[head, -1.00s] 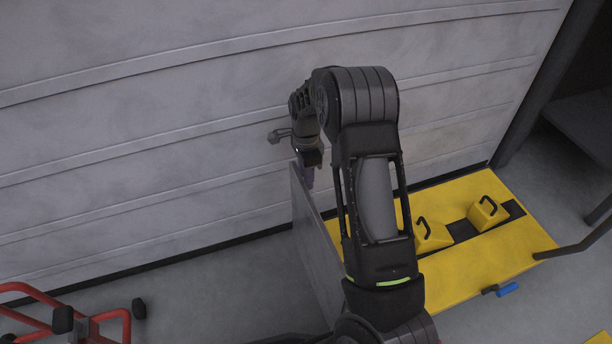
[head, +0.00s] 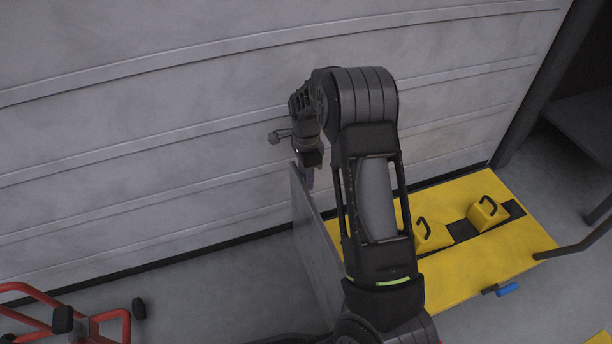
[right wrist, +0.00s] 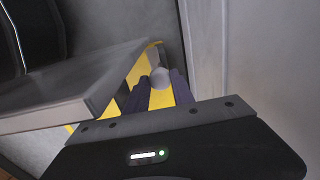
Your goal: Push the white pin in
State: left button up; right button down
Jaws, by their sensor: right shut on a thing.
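The white pin (right wrist: 160,77) shows as a pale rounded end between the two dark purple fingers of my right gripper (right wrist: 159,92) in the right wrist view. The gripper is shut on it. Most of the pin's length is hidden, so I cannot tell how far in it sits. In the head view my right gripper (head: 309,178) points down beside the top of an upright grey panel (head: 318,245), near the wall; the pin cannot be made out there. My left gripper is not in view.
A yellow lift platform (head: 475,265) with two yellow blocks (head: 433,236) (head: 488,213) lies to the right of the panel. A blue-handled part (head: 508,289) sits at its front edge. A red frame (head: 40,322) stands at lower left. The grey wall (head: 150,130) is close behind the gripper.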

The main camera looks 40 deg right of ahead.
notch_tip(320, 180, down, 5)
jog(key=shift+r+b, duration=0.2)
jog(key=shift+b, duration=0.45)
jog(key=c, duration=1.1)
grip_release()
jog(key=shift+o, duration=0.2)
notch_tip(320, 180, up, 8)
jog(key=p, duration=0.3)
jog(key=shift+f, duration=0.1)
